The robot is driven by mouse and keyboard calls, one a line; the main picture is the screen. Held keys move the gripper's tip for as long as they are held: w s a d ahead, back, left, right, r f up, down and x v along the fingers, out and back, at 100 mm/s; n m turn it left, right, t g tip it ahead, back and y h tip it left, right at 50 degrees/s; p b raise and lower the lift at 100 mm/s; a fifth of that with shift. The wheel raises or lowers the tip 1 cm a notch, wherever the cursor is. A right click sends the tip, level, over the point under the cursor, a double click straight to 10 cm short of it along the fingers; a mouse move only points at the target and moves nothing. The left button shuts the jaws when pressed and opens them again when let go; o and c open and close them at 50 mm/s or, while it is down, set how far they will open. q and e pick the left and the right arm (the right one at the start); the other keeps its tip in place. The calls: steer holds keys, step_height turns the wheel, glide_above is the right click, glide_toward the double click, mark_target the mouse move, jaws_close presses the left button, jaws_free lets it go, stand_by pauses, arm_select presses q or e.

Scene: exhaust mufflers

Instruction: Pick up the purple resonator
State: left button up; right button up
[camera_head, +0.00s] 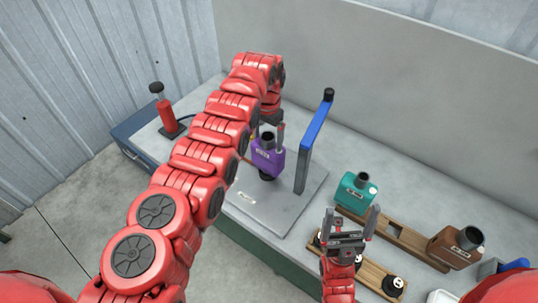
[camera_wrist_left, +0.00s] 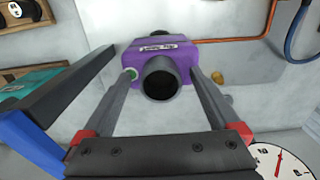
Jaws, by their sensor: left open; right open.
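The purple resonator (camera_head: 266,158), a boxy body with a dark round pipe and a white label, stands over the grey plate beside the blue-topped post; I cannot tell what supports it. In the left wrist view the purple resonator (camera_wrist_left: 190,50) faces me with its pipe mouth between the fingers. My left gripper (camera_wrist_left: 163,76) is open, its fingertips near the body on either side of the pipe; contact is unclear. In the head view it is mostly hidden by my arm. My right gripper (camera_head: 351,213) is open and empty, above the wooden racks.
The grey plate (camera_head: 262,214) carries the blue post (camera_head: 316,127) close right of the resonator. A teal muffler (camera_head: 355,191) and a brown one (camera_head: 455,248) sit on a wooden rack (camera_head: 398,232). A red tool (camera_head: 164,112) stands at the left. A dial (camera_wrist_left: 285,163) shows bottom right in the wrist view.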

arm_select(q)
steer(key=shift+w+f, duration=0.1)
steer(key=shift+f, duration=0.15)
steer(key=shift+c, duration=0.3)
steer(key=c, duration=1.2)
steer(key=shift+c, duration=0.4)
steer(key=shift+w+r, duration=0.1)
steer(key=shift+r, duration=0.05)
